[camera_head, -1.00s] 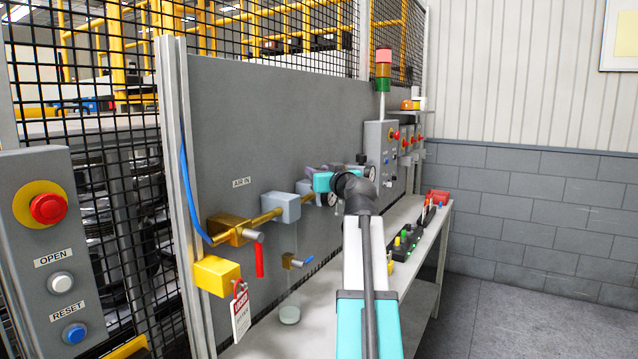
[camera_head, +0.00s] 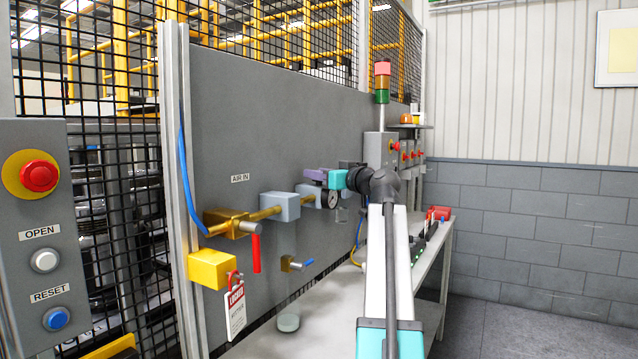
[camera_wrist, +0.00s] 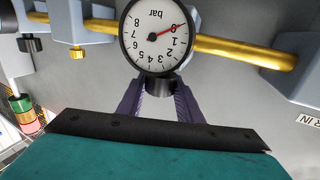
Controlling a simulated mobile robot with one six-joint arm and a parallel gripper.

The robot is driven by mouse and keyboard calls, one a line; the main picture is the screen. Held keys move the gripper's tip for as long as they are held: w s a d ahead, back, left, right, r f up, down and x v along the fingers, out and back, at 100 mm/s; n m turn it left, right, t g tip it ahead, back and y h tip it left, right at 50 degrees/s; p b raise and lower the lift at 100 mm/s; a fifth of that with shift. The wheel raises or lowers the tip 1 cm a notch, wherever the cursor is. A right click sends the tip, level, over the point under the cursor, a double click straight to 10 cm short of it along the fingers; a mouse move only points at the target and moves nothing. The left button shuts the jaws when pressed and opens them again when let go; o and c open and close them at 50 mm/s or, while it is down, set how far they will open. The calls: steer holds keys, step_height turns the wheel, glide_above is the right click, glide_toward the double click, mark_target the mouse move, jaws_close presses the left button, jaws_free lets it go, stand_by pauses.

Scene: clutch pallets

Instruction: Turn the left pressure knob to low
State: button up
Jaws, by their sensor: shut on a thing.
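The black left pressure knob (camera_wrist: 160,86) sits beside the round bar gauge (camera_wrist: 157,35), which also shows in the head view (camera_head: 331,200). The gauge's red needle points to the low end of the scale, near 0, and the dial looks upside down in the wrist view. My gripper (camera_wrist: 159,94) has its purple fingers on both sides of the knob and is shut on it. In the head view my gripper (camera_head: 314,175) is just above the gauge at the grey regulator body, and the knob is hidden behind the fingers there.
A brass pipe (camera_head: 265,213) runs along the grey panel (camera_head: 255,120). A red valve handle (camera_head: 256,254), a yellow block (camera_head: 212,268) and a red-and-white tag (camera_head: 235,310) are to the left. A table (camera_head: 325,310) lies below. A signal tower (camera_head: 382,82) stands behind.

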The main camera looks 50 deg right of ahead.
steer(key=shift+d+f+n+y+b, duration=0.15)
steer(key=shift+n+y+b, duration=0.15)
steer(key=shift+y+b, duration=0.25)
steer(key=n+y+b, duration=0.2)
steer(key=y+b, duration=0.1)
steer(key=y, duration=0.1)
steer(key=shift+w+n, duration=0.1)
steer(key=shift+n, duration=0.3)
steer(key=shift+r+n+g+y, duration=0.2)
steer(key=shift+n+g+y, duration=0.2)
steer(key=shift+n+y, duration=0.95)
steer(key=shift+y+p, duration=0.35)
steer(key=shift+y, duration=0.35)
steer(key=shift+n+g+y+p, duration=0.35)
steer(key=shift+g+y+p, duration=0.15)
steer(key=shift+y+p, duration=0.1)
steer(key=n+y+p, duration=0.1)
steer(key=p, duration=0.2)
steer(key=n+g+y+p, duration=0.1)
steer(key=p, duration=0.2)
steer(key=shift+a+r+g+y, duration=0.1)
steer(key=shift+a+g+y, duration=0.1)
steer(key=shift+g+y, duration=0.1)
steer(key=n+g+y+p, duration=0.2)
steer(key=p, duration=0.8)
steer(key=shift+n+g+y+p, duration=0.3)
steer(key=shift+g+y+p, duration=0.15)
steer(key=shift+p, duration=0.8)
steer(key=shift+f+g+y+p, duration=0.25)
steer(key=shift+p, duration=0.9)
